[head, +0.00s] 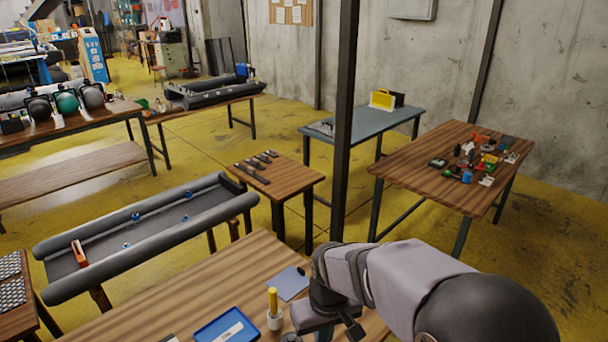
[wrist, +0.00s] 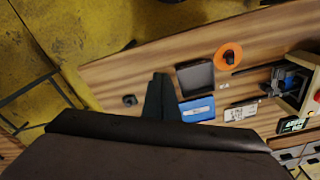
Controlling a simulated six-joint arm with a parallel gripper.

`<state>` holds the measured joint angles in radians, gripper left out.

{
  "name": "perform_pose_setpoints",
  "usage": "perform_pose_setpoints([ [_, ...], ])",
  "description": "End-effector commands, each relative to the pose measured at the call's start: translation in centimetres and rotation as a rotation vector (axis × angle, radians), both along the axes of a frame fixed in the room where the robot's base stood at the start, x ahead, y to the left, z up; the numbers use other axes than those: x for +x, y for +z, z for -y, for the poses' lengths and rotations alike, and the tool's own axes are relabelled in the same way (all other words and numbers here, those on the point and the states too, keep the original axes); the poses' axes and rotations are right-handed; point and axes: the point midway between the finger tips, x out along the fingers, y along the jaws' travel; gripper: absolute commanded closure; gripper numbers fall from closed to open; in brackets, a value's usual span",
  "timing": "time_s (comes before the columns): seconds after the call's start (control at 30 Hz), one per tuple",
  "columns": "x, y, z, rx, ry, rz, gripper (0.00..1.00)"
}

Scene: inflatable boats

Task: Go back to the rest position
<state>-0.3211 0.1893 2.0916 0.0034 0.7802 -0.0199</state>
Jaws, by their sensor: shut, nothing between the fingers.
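My gripper (wrist: 160,82) shows in the wrist view as a dark narrow wedge, its fingers together and nothing held between them. It points over a wooden table (wrist: 115,75). In the head view my arm reaches in from the lower right, and its wrist is bent down above the near wooden table (head: 190,285). The fingertips are hard to make out in the head view.
The wrist view shows a blue box (wrist: 197,110), a dark square (wrist: 195,78) and an orange disc (wrist: 229,56). A dark post (head: 344,120) stands behind.

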Motion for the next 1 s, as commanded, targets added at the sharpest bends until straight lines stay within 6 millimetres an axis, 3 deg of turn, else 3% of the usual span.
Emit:
perform_pose_setpoints([
  [0.03, -1.7, -0.4, 2.7, -0.004, -0.061, -0.01, 1.0],
  [0.1, -4.0, -1.0, 5.5, -0.008, -0.13, -0.026, 1.0],
  [0.3, -9.7, -2.5, 10.1, -0.015, -0.273, -0.062, 1.0],
  [0.53, -12.4, -3.2, 11.5, -0.016, -0.333, -0.078, 1.0],
  [1.0, -12.4, -3.3, 11.5, -0.016, -0.333, -0.08, 1.0],
])
